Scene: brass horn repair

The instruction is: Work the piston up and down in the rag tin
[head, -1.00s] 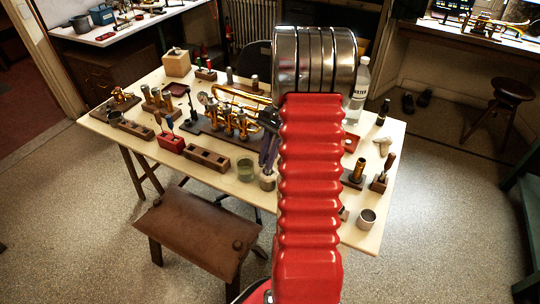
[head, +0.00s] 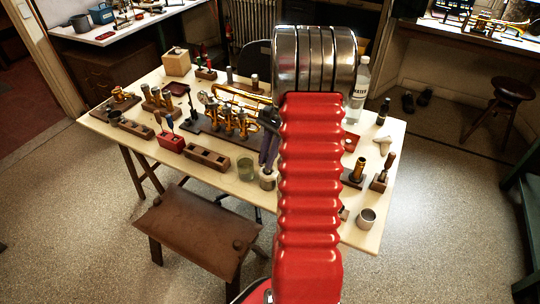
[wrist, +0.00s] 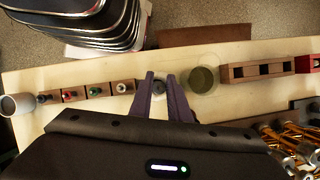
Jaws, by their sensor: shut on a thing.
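My gripper (head: 268,150) points down over the front of the workbench, its dark purple-grey fingers just above and at a small pale tin (head: 267,181). In the wrist view the two fingers (wrist: 160,100) reach forward with a small dark round thing (wrist: 159,86) between their tips. It looks like the piston's end, but the fingers and the steep view hide most of it. The gripper is shut on it. I cannot tell how deep the piston sits in the tin, or see any rag.
A green glass jar (head: 245,169) stands close left of the tin; it also shows in the wrist view (wrist: 203,80). A slotted wooden block (head: 208,160) lies further left. The brass horn (head: 235,115) lies behind. A grey cup (head: 367,218) stands at the front right corner.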

